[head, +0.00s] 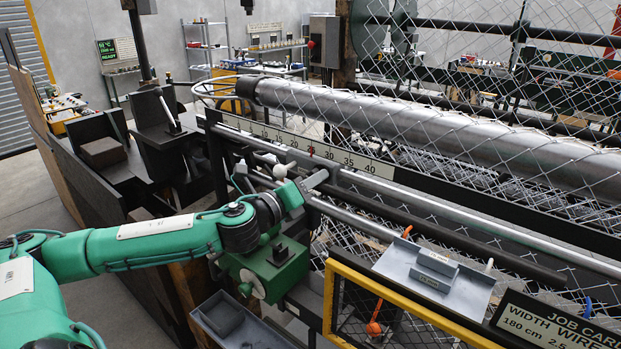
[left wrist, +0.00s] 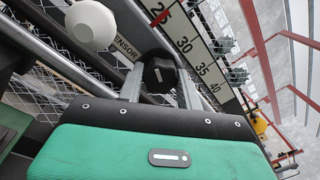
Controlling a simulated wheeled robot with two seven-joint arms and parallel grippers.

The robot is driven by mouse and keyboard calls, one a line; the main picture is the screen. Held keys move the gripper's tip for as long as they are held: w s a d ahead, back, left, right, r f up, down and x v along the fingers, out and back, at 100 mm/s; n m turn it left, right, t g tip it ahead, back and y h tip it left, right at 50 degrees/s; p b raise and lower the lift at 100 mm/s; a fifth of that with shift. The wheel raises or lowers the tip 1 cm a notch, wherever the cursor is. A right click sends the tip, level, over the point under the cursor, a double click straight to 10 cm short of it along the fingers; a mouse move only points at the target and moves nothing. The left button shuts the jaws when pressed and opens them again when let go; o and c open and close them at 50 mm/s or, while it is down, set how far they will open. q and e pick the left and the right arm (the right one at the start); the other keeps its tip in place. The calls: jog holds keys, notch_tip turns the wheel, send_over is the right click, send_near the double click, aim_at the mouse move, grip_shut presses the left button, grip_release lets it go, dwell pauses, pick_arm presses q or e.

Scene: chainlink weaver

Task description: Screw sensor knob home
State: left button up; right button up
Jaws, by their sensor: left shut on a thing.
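The sensor knob (left wrist: 158,74) is black with a pale mark on its face and shows in the left wrist view, beside a label reading SENSOR (left wrist: 125,47). My left gripper (left wrist: 160,82) is shut on it, one grey finger on each side. In the head view my left gripper (head: 314,180) reaches the rail below the number scale. The knob is too small or hidden to make out there. How far the knob is screwed in cannot be seen. My right gripper is not in view.
A white ball knob (left wrist: 90,25) stands close beside my left gripper. The number scale (head: 330,156) runs just behind. A green box (head: 268,266) sits below my forearm. A grey tray (head: 455,290) and a yellow-framed guard (head: 400,308) stand to the right.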

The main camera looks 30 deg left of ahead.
pick_arm(q)
jog(key=m, duration=0.3)
jog(key=shift+a+r, duration=0.1)
jog(key=shift+r, duration=0.2)
jog(key=shift+m, duration=1.9)
jog(key=o, duration=0.8)
jog(key=shift+f, duration=0.1)
jog(key=shift+o, duration=0.8)
jog(key=shift+w+f, duration=0.1)
jog(key=shift+g, duration=0.3)
